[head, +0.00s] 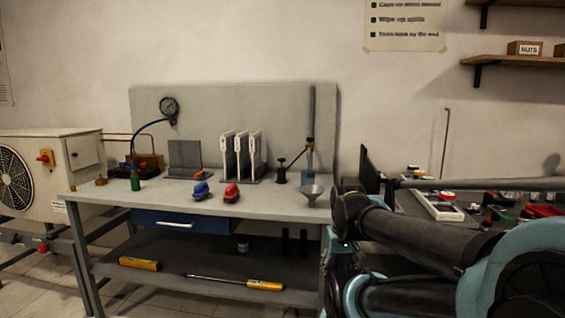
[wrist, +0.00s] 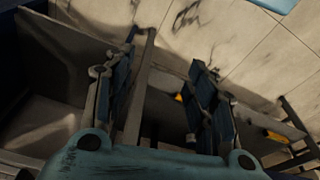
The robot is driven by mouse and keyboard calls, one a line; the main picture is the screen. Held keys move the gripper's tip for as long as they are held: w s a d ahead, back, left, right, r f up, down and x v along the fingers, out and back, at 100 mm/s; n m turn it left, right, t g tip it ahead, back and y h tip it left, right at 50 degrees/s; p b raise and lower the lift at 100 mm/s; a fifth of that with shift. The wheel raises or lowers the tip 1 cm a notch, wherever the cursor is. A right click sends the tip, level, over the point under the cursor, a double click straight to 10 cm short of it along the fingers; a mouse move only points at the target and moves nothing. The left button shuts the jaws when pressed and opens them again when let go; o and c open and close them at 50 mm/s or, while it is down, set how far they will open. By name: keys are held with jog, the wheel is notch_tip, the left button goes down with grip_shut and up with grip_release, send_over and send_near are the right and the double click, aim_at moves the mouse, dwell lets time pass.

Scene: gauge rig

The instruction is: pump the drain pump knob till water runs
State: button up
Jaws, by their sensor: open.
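In the head view a slim blue-grey upright pump body (head: 308,162) stands at the back right of the workbench, with a dark knob (head: 310,141) on top. This looks like the drain pump, though it is small. A black fixture with a slanted lever (head: 281,174) stands just left of it. No running water is visible. In the wrist view my gripper (wrist: 162,98) is open, with its two fingers wide apart and nothing between them. The pump and knob do not show there.
A gauge (head: 169,106) hangs on the backboard. My arm covers the bench's right end. A cluttered table (head: 415,207) stands right.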

grip_shut()
dwell(0.3)
jog(key=shift+s+r, duration=0.1)
dwell(1.0)
